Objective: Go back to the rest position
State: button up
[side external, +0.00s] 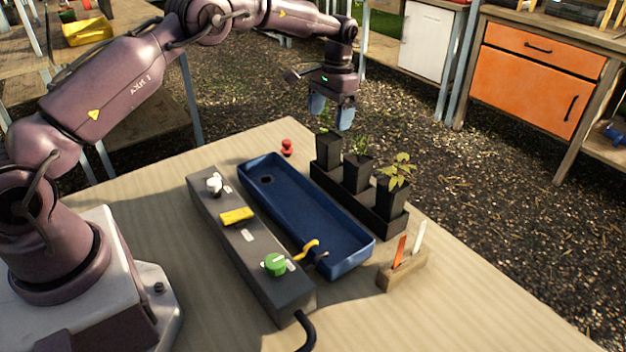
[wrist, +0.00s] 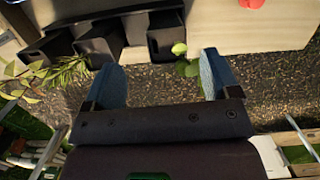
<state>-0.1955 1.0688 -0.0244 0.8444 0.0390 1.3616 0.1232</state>
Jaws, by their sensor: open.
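My gripper (side external: 331,111) is open and empty, with blue fingertips pointing down. In the side view it hangs above the far end of the row of black pots, over the leftmost pot (side external: 328,150). In the wrist view the open fingers of my gripper (wrist: 166,78) reach toward that end pot (wrist: 166,38), with small green leaves between them. I cannot tell from these views whether a finger touches the leaves. The middle pot (side external: 357,173) and the right pot (side external: 391,198) hold green seedlings. All three stand upright in a black tray (side external: 385,222).
A blue trough (side external: 300,215) lies beside the tray. A grey control box (side external: 245,245) has a white knob, yellow switch and green knob. A red knob (side external: 287,147) stands near the table's far edge. A wooden holder (side external: 403,272) carries an orange and a white label. The table's front right is clear.

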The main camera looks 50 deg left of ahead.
jog(key=s+d+r+t, duration=0.1)
jog(key=s+d+r, duration=0.2)
jog(key=s+r, duration=0.35)
jog(key=s+d+r+t, duration=0.1)
jog(key=s+d+r, duration=0.2)
jog(key=s+r, duration=0.4)
jog(key=s+d+r+t, duration=0.2)
jog(key=s, duration=0.8)
jog(key=s+d+r+t, duration=0.2)
jog(key=s+r+t, duration=0.1)
jog(key=s, duration=0.7)
jog(key=shift+s+d+m, duration=0.15)
jog(key=shift+s+m, duration=0.05)
jog(key=shift+m, duration=0.1)
